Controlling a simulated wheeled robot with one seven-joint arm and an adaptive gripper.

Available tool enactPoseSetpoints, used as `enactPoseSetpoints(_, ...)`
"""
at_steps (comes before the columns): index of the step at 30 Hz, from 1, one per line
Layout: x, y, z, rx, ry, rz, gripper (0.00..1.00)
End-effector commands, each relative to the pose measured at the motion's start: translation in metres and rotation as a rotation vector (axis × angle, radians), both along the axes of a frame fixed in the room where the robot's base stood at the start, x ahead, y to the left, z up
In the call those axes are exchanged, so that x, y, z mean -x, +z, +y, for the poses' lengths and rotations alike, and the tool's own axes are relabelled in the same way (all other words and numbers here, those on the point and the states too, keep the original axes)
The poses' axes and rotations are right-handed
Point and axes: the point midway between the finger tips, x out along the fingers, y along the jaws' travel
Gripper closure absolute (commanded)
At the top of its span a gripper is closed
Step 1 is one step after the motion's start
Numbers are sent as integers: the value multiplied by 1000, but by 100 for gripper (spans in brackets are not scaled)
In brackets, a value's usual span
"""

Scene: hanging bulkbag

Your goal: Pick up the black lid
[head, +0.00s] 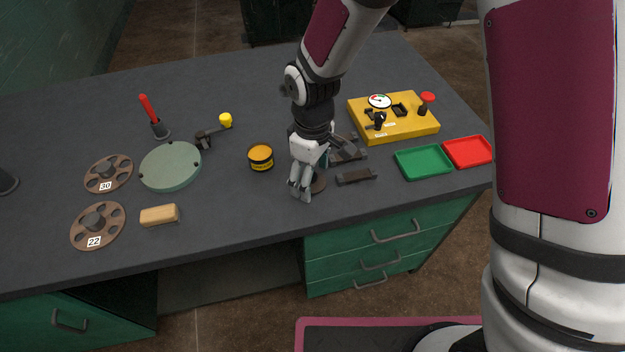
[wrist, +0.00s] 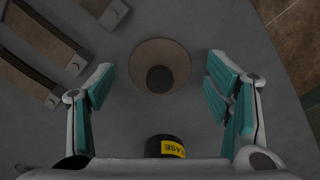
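A round, dark brown disc with a black knob in its middle is the lid-like thing here; it looks more brown than black. In the wrist view this lid (wrist: 180,55) lies flat on the bench between my open fingers. In the head view the lid (head: 319,183) is partly hidden behind my gripper (head: 303,190). In the wrist view my gripper (wrist: 160,78) is open, with teal pads on both sides of the lid and nothing between them but bench and lid. The fingers appear apart from it; their height above the bench is hard to tell.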

Motion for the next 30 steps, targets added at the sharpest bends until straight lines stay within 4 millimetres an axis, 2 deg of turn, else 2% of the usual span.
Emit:
enactPoseSetpoints(1, 0, 0, 0, 0, 0, 0, 44)
enactPoseSetpoints(4, 0, 0, 0, 0, 0, 0, 67)
enactPoseSetpoints(5, 0, 0, 0, 0, 0, 0, 68)
enactPoseSetpoints(19, 0, 5, 0, -1, -1, 0, 69)
enactPoseSetpoints(23, -1, 15, 0, -2, -1, -3, 69)
enactPoseSetpoints(28, -1, 40, 0, -3, -1, -4, 69)
enactPoseSetpoints(30, 18, 38, 5, 0, 4, 1, 69)
